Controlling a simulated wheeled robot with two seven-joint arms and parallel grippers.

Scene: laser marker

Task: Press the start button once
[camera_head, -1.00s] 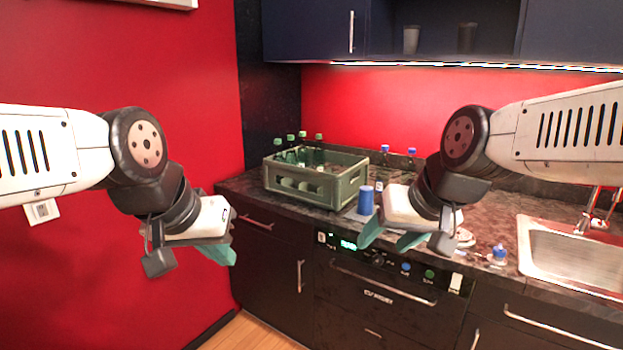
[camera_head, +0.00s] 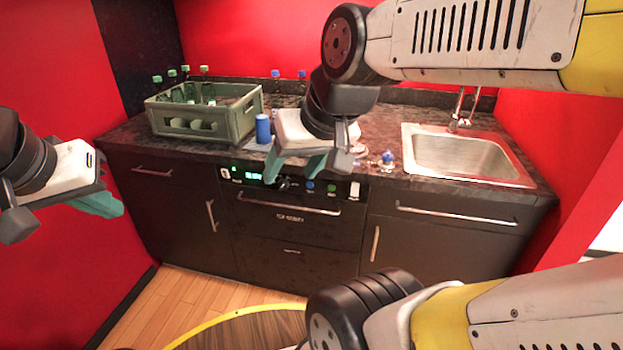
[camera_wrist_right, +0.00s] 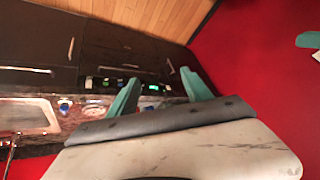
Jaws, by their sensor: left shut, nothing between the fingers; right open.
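The dark control panel (camera_head: 240,186) is on the front of the middle cabinet, below the counter. It carries a green lit display (camera_head: 252,176), a black knob, a blue button (camera_head: 310,185), a green button (camera_head: 332,188) and a white switch at each end. No label for the start button is readable. My right gripper (camera_head: 297,168) is open and empty, fingers down, in front of the counter edge above the knob. In the right wrist view, the lit display (camera_wrist_right: 153,87) shows between its fingers (camera_wrist_right: 160,90). My left gripper (camera_head: 106,206) is shut and empty at the far left, away from the panel.
On the counter stand a green crate (camera_head: 196,140) with bottles, a blue cup (camera_head: 263,129) and a small blue-topped item (camera_head: 388,158). A sink (camera_head: 460,160) is at right. A drawer handle (camera_head: 290,206) juts out below the panel. The floor in front is clear.

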